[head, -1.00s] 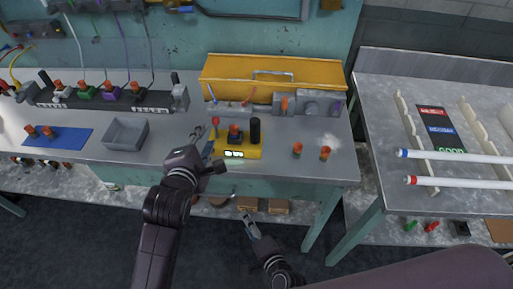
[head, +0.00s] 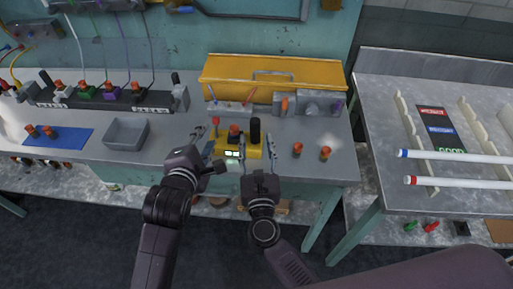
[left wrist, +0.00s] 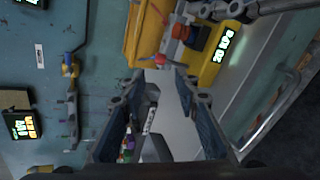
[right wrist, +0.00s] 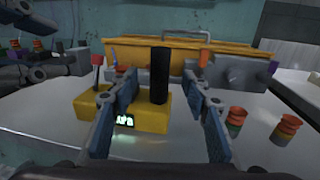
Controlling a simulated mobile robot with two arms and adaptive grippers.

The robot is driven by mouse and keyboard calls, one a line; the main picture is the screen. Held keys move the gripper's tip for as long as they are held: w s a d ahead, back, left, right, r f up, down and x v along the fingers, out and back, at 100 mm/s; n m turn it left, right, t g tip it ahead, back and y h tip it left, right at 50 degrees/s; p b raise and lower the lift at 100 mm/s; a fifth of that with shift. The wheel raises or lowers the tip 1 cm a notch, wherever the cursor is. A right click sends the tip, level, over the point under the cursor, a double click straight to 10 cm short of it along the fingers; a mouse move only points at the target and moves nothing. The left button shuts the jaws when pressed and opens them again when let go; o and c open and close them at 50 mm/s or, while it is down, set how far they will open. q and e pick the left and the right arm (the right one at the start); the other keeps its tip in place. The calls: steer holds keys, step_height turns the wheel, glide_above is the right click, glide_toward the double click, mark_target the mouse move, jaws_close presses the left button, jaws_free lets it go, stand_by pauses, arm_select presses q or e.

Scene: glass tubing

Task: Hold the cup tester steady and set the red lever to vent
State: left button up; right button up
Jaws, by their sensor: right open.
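The cup tester is a yellow box (head: 250,153) with a lit display, an orange-and-dark cup (head: 235,131) and a black upright post (head: 255,131). Its red lever (head: 215,121) stands upright on the left side; the red knob (left wrist: 161,60) shows just beyond the left fingertips in the left wrist view. My left gripper (left wrist: 157,84) is open and empty. My right gripper (right wrist: 150,88) is open at the tester's front, with the black post (right wrist: 160,75) seen between its fingers. I cannot tell whether the fingers touch the box.
A yellow toolbox (head: 300,72) and a grey fixture (head: 310,103) stand behind. Two orange cups (head: 298,149) are on the bench to the right. A grey tray (head: 126,134) and a blue mat (head: 57,138) lie left. The bench's front edge is close below the tester.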

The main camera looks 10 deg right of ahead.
mark_target(255, 132)
steer(key=w, duration=0.6)
steer(key=shift+w+d, duration=0.1)
steer(key=shift+d, duration=0.25)
jaws_close()
arm_select(q)
steer(key=shift+w+f, duration=0.15)
steer(key=shift+f, duration=0.1)
steer(key=c, duration=0.5)
steer(key=w+f+m+g, duration=0.1)
steer(key=w+a+f+m+h, duration=0.1)
steer(key=f, duration=0.1)
steer(key=w+a+f+m+g+h, duration=0.1)
steer(key=m, duration=0.1)
steer(key=shift+w+a+f+g, duration=0.2)
steer(key=shift+a+f+g, duration=0.05)
steer(key=shift+f+g, duration=0.05)
jaws_close()
steer(key=w+a+r+m+h, duration=0.3)
steer(key=w+a, duration=0.1)
steer(key=a, duration=0.2)
steer(key=shift+r+g+h, duration=0.3)
steer(key=shift+g, duration=0.1)
steer(key=shift+w, duration=0.1)
